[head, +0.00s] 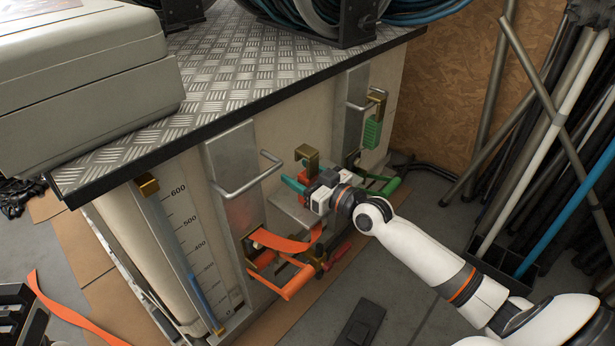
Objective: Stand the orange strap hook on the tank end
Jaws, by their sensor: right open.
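The pale tank end (295,120) stands under the tread-plate top. An orange strap (285,243) hangs in a loop low on it, beside an orange bar handle (290,284) with dark and brass fittings. I cannot pick out a separate orange hook for certain; the strap's far end is partly hidden by a grey plate (290,212). My right gripper (300,187) is open in front of the tank end, above the orange strap and apart from it. Teal and red parts show at its tip; I cannot tell whether they touch the tank.
Metal brackets (235,165) and a green buckle (372,132) stick out from the tank end. A grey case (85,75) and hose reels sit on the tread-plate top (235,80). Poles lean at the right. Another orange strap (70,316) lies at lower left.

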